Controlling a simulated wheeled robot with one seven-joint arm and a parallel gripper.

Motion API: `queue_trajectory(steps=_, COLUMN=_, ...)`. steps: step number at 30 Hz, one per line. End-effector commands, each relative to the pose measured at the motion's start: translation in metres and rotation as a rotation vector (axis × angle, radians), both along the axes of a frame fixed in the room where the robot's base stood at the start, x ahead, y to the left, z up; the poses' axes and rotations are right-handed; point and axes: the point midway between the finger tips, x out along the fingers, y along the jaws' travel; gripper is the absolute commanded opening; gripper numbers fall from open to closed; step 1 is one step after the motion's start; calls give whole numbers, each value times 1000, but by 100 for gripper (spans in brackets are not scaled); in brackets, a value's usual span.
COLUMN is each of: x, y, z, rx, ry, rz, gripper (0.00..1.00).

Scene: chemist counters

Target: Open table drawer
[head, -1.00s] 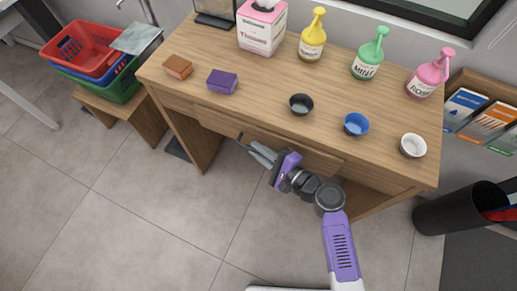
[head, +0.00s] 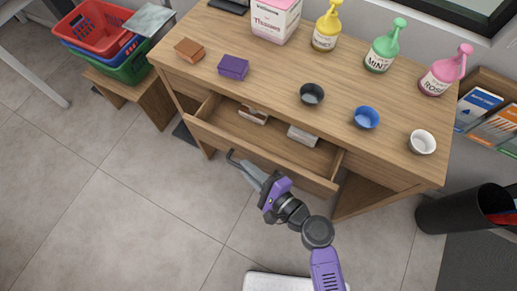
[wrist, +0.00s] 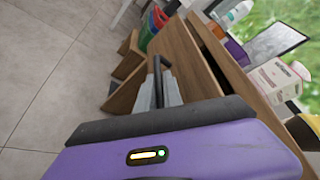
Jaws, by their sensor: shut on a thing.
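The wooden table (head: 290,85) has its drawer (head: 262,153) pulled out, with its inside in view in the head view. Two small pale and brown items lie in it: one on the left (head: 254,114) and one on the right (head: 302,135). The dark bar handle (head: 234,159) is on the drawer's front, left of its middle. My gripper (head: 246,168) is shut on the handle, in front of the drawer. In the wrist view the fingers (wrist: 160,92) close around the dark handle (wrist: 158,75), and the drawer front stands to the right.
On the tabletop are a purple block (head: 233,67), an orange-brown block (head: 189,49), black (head: 311,95), blue (head: 367,118) and white (head: 422,142) bowls, and bottles at the back. A black bin (head: 455,215) stands right. The floor in front is clear.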

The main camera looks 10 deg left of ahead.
Motion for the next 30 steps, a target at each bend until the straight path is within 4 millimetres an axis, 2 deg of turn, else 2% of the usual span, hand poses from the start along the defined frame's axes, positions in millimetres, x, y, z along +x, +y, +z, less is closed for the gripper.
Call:
queue_trajectory(steps=1, x=-13, y=3, z=-3, rx=-1, ry=3, rz=-1, gripper=0)
queue_trajectory(steps=6, x=-44, y=14, z=-3, rx=0, ry=3, rz=-3, gripper=0)
queue_trajectory(steps=12, x=-68, y=23, z=-2, rx=-1, ry=3, rz=-2, gripper=0)
queue_trajectory(steps=18, x=-78, y=27, z=-1, rx=-1, ry=1, rz=-3, gripper=0)
queue_trajectory(steps=29, x=-78, y=27, z=-1, rx=-2, ry=1, rz=-3, gripper=0)
queue_trajectory(steps=30, x=-78, y=27, z=-1, rx=-2, ry=1, rz=-3, gripper=17)
